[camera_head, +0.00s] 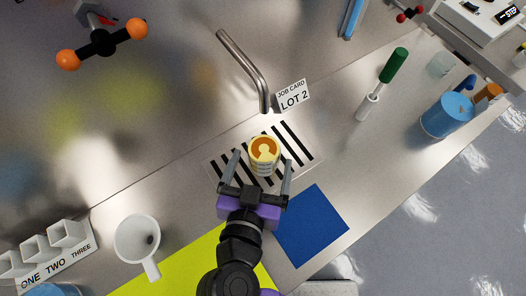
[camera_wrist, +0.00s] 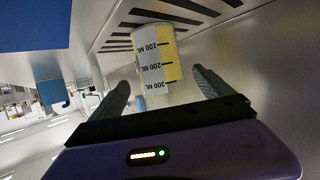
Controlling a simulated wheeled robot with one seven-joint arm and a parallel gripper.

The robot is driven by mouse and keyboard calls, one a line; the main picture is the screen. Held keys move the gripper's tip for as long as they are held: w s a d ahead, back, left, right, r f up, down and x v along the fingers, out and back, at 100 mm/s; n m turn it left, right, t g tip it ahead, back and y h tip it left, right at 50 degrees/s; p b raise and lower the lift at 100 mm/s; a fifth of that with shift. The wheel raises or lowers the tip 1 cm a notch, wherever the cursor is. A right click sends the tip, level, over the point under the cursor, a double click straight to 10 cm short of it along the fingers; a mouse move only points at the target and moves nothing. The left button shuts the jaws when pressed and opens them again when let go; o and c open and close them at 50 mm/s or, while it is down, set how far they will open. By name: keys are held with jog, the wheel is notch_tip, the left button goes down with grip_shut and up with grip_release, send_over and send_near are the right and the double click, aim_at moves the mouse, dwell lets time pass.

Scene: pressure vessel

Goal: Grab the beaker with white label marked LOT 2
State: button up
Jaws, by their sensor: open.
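A beaker (camera_head: 264,152) with yellow-orange contents stands on the slotted drain grate (camera_head: 303,156). In the wrist view the beaker (camera_wrist: 154,58) shows a white side with black volume marks and a yellow part; I see no LOT 2 marking on it. My gripper (camera_head: 262,162) is open, with one finger on either side of the beaker's near part. In the wrist view my gripper's fingers (camera_wrist: 160,82) stand apart from the beaker, with gaps on both sides. A white job card (camera_head: 293,96) reading LOT 2 stands behind the grate.
A bent metal spout (camera_head: 245,68) rises behind the beaker. A blue mat (camera_head: 310,228) lies to the right of my arm, and a white mug (camera_head: 137,240) is at left. A green-handled tool (camera_head: 392,66) and a blue container (camera_head: 447,116) stand at right.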

aim_at(267, 139)
jog(key=x, duration=0.2)
jog(key=p+x, duration=0.1)
jog(key=x, duration=0.1)
jog(key=p+x, duration=0.1)
jog(key=x, duration=0.1)
jog(key=shift+w+r, duration=0.2)
jog(key=shift+r, duration=0.05)
jog(key=shift+w+f, duration=0.3)
jog(key=shift+w, duration=0.15)
jog(key=shift+d, duration=0.1)
jog(key=c, duration=1.6)
